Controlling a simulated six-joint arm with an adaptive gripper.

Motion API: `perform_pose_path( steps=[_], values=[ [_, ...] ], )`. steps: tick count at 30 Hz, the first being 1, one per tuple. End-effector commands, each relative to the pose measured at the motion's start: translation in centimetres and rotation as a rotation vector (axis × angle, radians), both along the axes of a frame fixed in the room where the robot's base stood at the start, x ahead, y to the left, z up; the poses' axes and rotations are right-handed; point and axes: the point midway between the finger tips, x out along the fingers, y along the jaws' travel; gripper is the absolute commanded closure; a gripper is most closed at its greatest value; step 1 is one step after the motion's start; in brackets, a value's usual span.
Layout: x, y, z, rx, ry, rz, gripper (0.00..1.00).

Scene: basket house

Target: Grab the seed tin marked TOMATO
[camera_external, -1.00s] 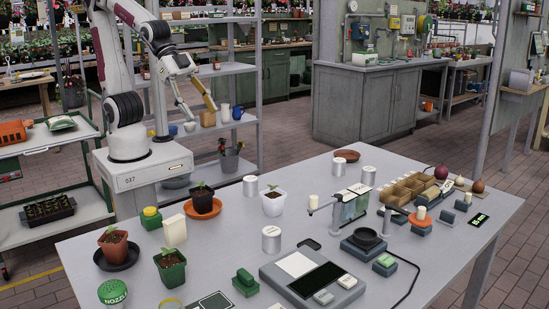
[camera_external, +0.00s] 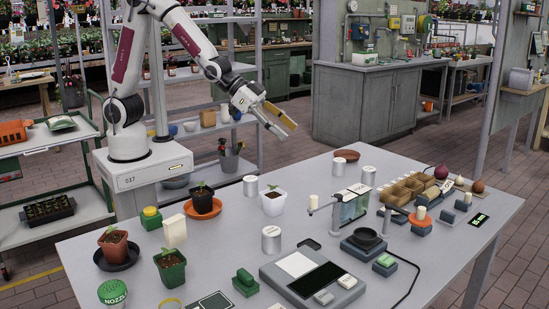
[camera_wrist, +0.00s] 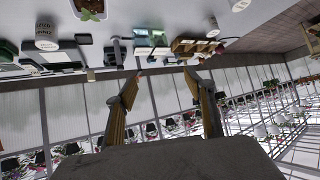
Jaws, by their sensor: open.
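My gripper (camera_external: 290,131) is open and empty, in the air above and behind the table's back edge, apart from the tins. In the wrist view its spread fingers (camera_wrist: 163,76) have nothing between them.
A scale-like device (camera_external: 312,276) lies in front. The table's back-middle has bare room.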

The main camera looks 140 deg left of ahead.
Motion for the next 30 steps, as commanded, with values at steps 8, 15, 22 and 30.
perform_pose_path(
  steps=[8, 15, 22, 30],
  values=[
    [0.2, 6.7, -3.9, 0.029, -0.054, 0.074, 0.47],
    [-0.5, 12.0, -7.3, 0.058, -0.104, 0.132, 0.47],
    [-2.2, 16.7, -10.8, 0.086, -0.152, 0.189, 0.47],
    [-4.7, 21.1, -14.7, 0.119, -0.205, 0.247, 0.47]
  ],
)
